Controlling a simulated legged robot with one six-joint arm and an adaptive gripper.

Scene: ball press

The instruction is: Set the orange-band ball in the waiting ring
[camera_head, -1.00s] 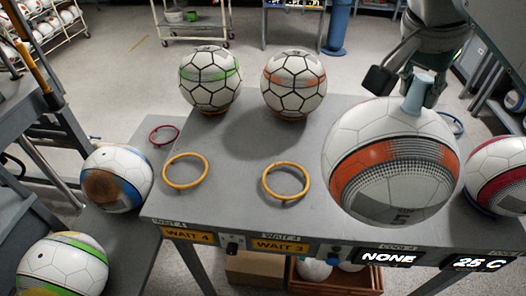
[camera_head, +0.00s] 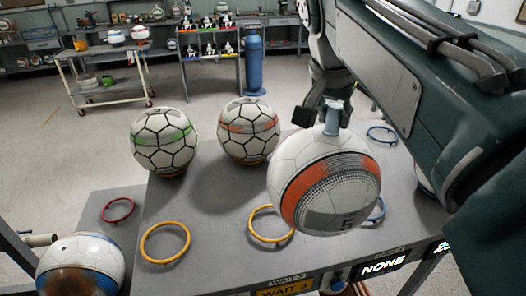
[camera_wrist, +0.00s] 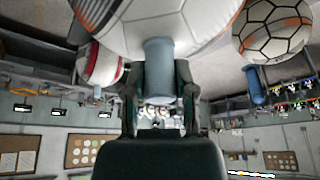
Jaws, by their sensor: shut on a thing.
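My gripper (camera_head: 328,108) is shut on the blue-grey stem on top of a white ball with a broad orange band (camera_head: 325,182). The ball hangs above the grey table (camera_head: 215,215) and hides the right part of the yellow ring (camera_head: 262,236) behind the WAIT 3 label (camera_head: 286,288). That ring shows no ball in it. Another yellow ring (camera_head: 165,243) to its left is empty. In the wrist view the held ball (camera_wrist: 180,22) fills the top, with its stem (camera_wrist: 160,62) between the fingers.
A green-marked ball (camera_head: 163,140) and an orange-marked ball (camera_head: 248,130) stand at the table's back. A red ring (camera_head: 118,209) lies left; blue rings (camera_head: 382,135) lie right. A brown-stained ball (camera_head: 80,266) sits lower left. My arm covers the right side.

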